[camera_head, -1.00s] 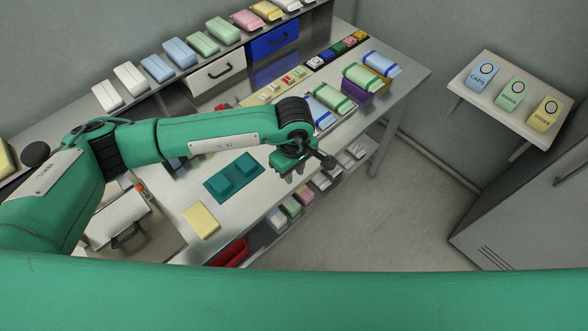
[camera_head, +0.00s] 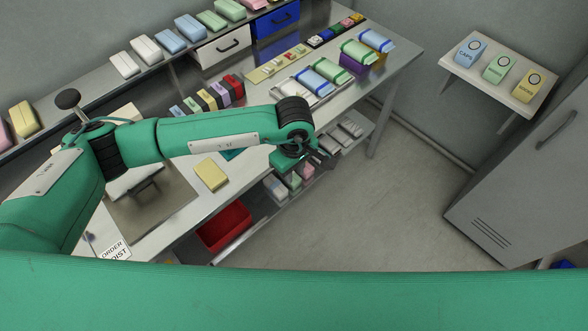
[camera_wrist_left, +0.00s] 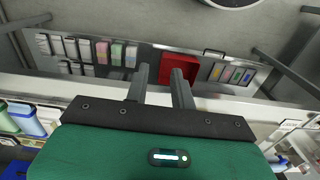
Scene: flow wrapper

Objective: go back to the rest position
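My left gripper (camera_head: 322,156) hangs at the end of the green left arm, by the front edge of the steel workbench (camera_head: 187,212), and is partly hidden by the wrist in the head view. In the left wrist view, the two grey fingers (camera_wrist_left: 160,75) stand apart with nothing between them. Beyond them, the floor and a low shelf with small packs (camera_wrist_left: 118,52) and a red bin (camera_wrist_left: 178,68) show. My right gripper is in neither view.
A yellow block (camera_head: 211,174) lies on the bench, with blue and green wrapped packs (camera_head: 327,72) farther back. A red bin (camera_head: 225,226) sits below. A side shelf with label cards (camera_head: 499,68) and a grey cabinet (camera_head: 520,190) stand right. The floor between is clear.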

